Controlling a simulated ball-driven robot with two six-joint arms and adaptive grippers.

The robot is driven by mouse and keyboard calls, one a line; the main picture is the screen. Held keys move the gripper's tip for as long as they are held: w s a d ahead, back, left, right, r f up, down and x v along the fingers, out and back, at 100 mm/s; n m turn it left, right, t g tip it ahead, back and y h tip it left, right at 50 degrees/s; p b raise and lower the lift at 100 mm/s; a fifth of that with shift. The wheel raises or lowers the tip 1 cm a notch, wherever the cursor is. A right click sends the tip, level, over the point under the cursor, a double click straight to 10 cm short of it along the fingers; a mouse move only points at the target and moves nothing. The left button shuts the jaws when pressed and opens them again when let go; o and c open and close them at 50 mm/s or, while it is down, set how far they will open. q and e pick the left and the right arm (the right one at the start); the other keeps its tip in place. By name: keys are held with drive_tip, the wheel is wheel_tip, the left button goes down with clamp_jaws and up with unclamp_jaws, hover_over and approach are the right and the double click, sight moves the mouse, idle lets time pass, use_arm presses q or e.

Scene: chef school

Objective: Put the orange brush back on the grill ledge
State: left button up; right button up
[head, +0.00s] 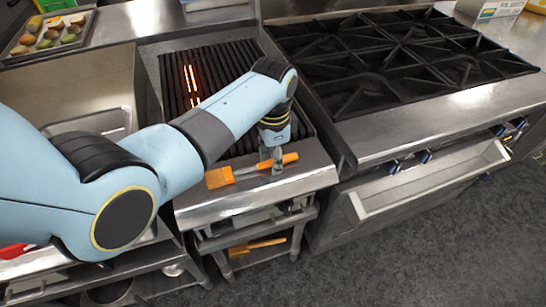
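An orange brush (220,177) with a wide orange head and an orange handle is at the steel front ledge (255,199) of the grill. Its head points left and its handle right. I cannot tell whether it rests on the ledge or is slightly above it. My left gripper (278,166) points down at the handle, with a finger crossing in front of it. The fingers show edge-on, so whether they are closed on the handle is unclear. Another orange brush (257,247) lies on the shelf below. My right gripper is not in view.
The grill grate (182,67) glows red behind the ledge. A black-grated stove (375,62) stands right, with an open, empty-looking tray or drawer (430,180) at its front. A food tray (48,38) is far left. The dark floor (420,255) is clear front right.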

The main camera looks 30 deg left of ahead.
use_arm(q)
drive_tip(key=shift+o, duration=0.5)
drive_tip(key=shift+r, duration=0.2)
wheel_tip(320, 180, up, 12)
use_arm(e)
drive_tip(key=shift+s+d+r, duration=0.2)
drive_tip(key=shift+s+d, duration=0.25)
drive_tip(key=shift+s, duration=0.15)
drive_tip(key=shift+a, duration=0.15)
use_arm(q)
drive_tip(key=shift+f, duration=0.1)
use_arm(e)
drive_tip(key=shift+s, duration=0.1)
